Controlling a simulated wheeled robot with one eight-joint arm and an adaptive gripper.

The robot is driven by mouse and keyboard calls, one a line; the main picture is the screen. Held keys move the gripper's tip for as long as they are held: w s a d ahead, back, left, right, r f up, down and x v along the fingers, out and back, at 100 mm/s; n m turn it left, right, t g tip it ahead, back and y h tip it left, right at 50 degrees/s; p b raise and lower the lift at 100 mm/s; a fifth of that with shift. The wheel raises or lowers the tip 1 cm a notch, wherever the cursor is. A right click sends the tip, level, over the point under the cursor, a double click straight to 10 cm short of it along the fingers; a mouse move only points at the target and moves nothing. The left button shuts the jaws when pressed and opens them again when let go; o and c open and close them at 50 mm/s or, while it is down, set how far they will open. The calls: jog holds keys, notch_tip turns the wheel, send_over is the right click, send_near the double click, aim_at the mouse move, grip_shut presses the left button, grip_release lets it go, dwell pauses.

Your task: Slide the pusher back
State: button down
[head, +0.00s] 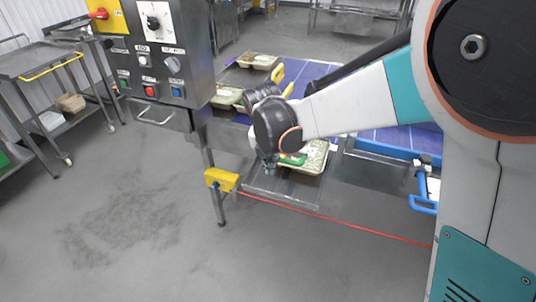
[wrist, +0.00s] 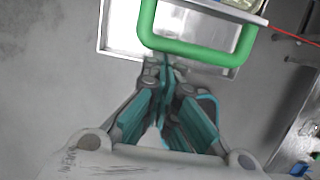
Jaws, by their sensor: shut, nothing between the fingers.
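The pusher shows as a green loop handle (wrist: 200,49) in the wrist view. In the head view its green part (head: 293,159) is partly hidden behind my wrist. My gripper (wrist: 166,72) is shut and empty, with its fingertips at the handle's lower bar, near its left corner. I cannot tell whether they touch it. In the head view my gripper (head: 268,166) is at the left end of the green handle. A filled food tray (head: 314,158) lies just beyond the handle on the metal shelf (head: 283,196).
A control panel (head: 160,50) stands at the left. A yellow box (head: 221,180) sits on the leg, with a red line (head: 330,218) running right from it. More filled trays (head: 257,61) lie on the blue conveyor (head: 306,69). The floor in front is clear.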

jog(key=w+d, duration=0.3)
jog(key=w, duration=0.7)
jog(key=shift+d+p, duration=0.3)
jog(key=shift+p, duration=0.05)
jog(key=shift+r, duration=0.15)
